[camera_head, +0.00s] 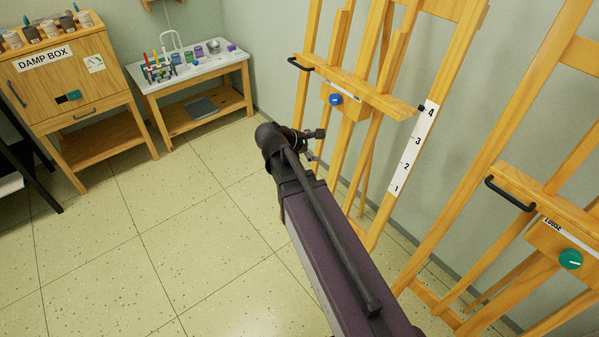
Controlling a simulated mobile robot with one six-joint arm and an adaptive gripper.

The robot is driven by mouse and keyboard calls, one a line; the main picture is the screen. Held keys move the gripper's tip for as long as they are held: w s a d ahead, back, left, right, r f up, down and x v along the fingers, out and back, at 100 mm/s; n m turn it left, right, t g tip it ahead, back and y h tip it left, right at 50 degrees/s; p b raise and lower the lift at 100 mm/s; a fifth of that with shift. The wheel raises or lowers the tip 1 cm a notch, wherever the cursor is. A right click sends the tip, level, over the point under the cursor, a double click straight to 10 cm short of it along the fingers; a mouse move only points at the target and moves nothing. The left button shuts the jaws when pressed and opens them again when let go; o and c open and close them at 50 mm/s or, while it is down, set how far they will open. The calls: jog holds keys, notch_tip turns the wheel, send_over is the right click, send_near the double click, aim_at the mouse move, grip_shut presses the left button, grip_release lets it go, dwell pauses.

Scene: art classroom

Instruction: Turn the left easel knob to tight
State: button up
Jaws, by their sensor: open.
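The left easel (376,95) is a wooden frame with a blue knob (336,99) on the block below its ledge. The knob has a short white mark, and the lettering on the white strip above it is too small to read fully. My gripper (317,145) is open and empty, below and a little left of the blue knob and apart from it in the picture. Its fingers point right toward the easel's legs. How far it is from the easel in depth, I cannot tell.
A right easel (520,185) has a green knob (570,259) and a strip reading LOOSE. Black handles stick out from both ledges. A numbered strip (413,150) is on the left easel. A damp box (70,80) and a supply table (195,78) stand back left. Floor between is clear.

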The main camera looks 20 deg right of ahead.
jog(key=s+a+f+m+g+y+p, duration=0.1)
jog(key=s+a+m+g+y+p, duration=0.1)
jog(key=s+a+m+y+p, duration=0.3)
jog(key=shift+s+a+m+g+y+p, duration=0.3)
jog(key=shift+s+a+m+y, duration=1.15)
jog(key=shift+s+m, duration=1)
jog(key=shift+w+d+m, duration=0.1)
jog(key=shift+w+m, duration=0.25)
jog(key=s+a+m+y+p, duration=0.1)
jog(key=s+a+r+m+y, duration=0.1)
jog(key=a, duration=0.1)
jog(key=shift+s+r+m+p, duration=0.1)
jog(key=shift+s+m+p, duration=0.05)
jog(key=shift+m+p, duration=0.2)
